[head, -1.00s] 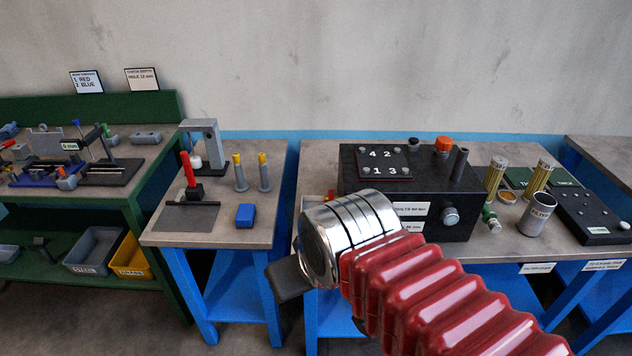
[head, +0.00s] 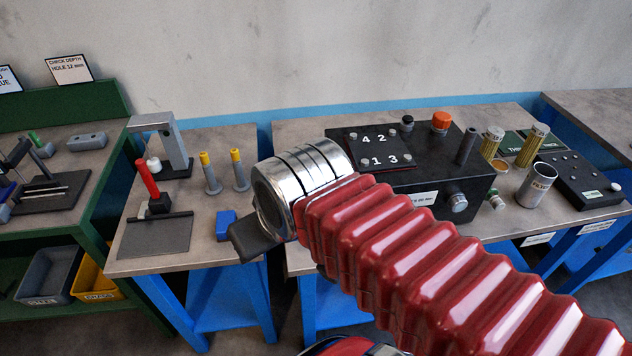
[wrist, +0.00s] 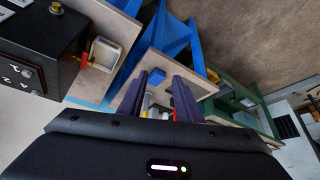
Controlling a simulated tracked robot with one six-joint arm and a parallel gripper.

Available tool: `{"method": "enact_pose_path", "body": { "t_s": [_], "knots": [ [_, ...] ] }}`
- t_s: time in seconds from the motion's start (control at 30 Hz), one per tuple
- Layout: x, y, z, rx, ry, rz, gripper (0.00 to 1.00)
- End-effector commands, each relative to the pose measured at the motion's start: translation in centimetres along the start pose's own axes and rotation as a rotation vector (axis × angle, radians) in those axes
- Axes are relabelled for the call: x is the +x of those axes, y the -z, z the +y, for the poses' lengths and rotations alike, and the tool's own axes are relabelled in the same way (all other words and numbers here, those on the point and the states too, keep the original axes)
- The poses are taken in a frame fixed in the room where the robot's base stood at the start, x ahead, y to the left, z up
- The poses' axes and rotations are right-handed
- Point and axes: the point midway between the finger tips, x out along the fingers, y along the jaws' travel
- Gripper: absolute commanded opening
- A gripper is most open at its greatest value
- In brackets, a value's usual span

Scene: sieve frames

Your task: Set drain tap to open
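A black box (head: 410,195) with a numbered plate stands on the middle bench. In the wrist view, a small red and yellow fitting (wrist: 83,62) sticks out of the side of the box (wrist: 35,50), beside a pale square cup (wrist: 105,52). It looks like the drain tap; its setting is too small to tell. In the head view my arm hides that side of the box. My gripper (wrist: 157,86) is open, with two dark fingers apart and nothing held. In the head view only a dark part of it (head: 247,242) shows, left of the box.
A small bench on the left holds a red-handled lever (head: 148,180), two yellow-topped pegs (head: 240,170), a grey stand (head: 175,140) and a blue block (head: 226,224). Sieve cylinders (head: 530,145), a metal cup (head: 535,185) and a black panel (head: 580,180) are on the right.

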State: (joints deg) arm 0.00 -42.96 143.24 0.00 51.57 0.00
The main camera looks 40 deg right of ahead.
Motion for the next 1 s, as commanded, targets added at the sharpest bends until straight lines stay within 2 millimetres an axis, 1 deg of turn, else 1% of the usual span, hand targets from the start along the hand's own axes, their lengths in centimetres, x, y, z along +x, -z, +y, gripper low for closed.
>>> {"method": "enact_pose_path", "body": {
  "t_s": [0.3, 0.43, 0.57, 0.6, 0.77, 1.0],
  "knots": [
    [0.0, 0.0, 0.0, 0.0, 0.0, 0.0, 0.31],
    [-0.1, 0.1, 0.1, -0.005, -0.001, -0.002, 0.4],
    [-0.1, 0.8, 0.5, -0.038, -0.008, -0.018, 0.49],
    [-0.1, 1.1, 1.1, -0.054, -0.011, -0.027, 0.52],
    [0.0, 3.1, 2.8, -0.167, -0.024, -0.081, 0.63],
    [0.7, 6.6, 6.3, -0.387, -0.02, -0.184, 0.8]
  ]
}}
